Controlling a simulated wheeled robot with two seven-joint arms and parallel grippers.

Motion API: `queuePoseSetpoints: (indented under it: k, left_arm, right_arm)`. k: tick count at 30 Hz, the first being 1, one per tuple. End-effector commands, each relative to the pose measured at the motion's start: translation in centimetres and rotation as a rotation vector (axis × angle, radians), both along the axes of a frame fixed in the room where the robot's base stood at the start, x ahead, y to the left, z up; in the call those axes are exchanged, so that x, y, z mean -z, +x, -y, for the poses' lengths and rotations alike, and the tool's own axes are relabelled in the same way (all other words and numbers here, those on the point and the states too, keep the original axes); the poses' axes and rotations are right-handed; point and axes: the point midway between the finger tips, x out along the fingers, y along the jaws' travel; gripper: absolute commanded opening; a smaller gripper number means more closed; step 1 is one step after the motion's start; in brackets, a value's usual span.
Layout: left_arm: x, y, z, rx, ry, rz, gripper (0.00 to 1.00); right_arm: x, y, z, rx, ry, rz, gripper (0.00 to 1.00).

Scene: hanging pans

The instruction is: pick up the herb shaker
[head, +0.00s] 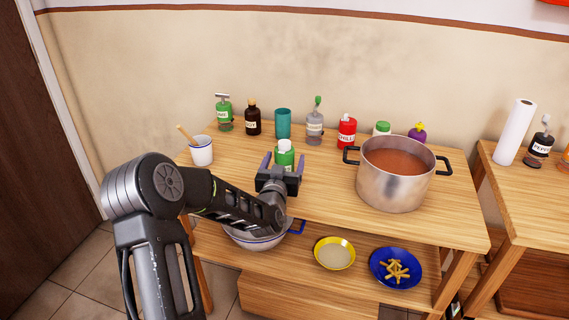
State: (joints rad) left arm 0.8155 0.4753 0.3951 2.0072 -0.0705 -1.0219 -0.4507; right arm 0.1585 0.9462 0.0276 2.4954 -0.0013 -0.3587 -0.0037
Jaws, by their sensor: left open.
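My left gripper (283,162) is open, with one finger to each side of this shaker. The gripper's body hides the shaker's lower part, and I cannot tell whether the fingers touch it. Another green-capped container (382,129) stands farther right, partly hidden behind the pot. My right gripper is not in view.
A large steel pot of red-brown soup (395,190) stands to the right. Behind are a green pump bottle (224,114), dark bottle (253,119), teal cup (283,124), grey bottle (315,126) and red chilli bottle (347,132). A white mug (202,154) stands left.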

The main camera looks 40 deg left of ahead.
Motion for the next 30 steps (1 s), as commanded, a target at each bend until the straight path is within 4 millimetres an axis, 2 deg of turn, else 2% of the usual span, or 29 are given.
queuePoseSetpoints:
  k: [5, 30]
  left_arm:
    - [-0.02, -0.01, 0.00, 0.000, 0.000, 0.000, 0.77]
    - [-0.02, -0.01, 0.00, 0.000, 0.000, 0.000, 0.10]
  right_arm:
    - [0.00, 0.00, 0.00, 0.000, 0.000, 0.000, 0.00]
    - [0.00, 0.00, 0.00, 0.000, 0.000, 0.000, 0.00]
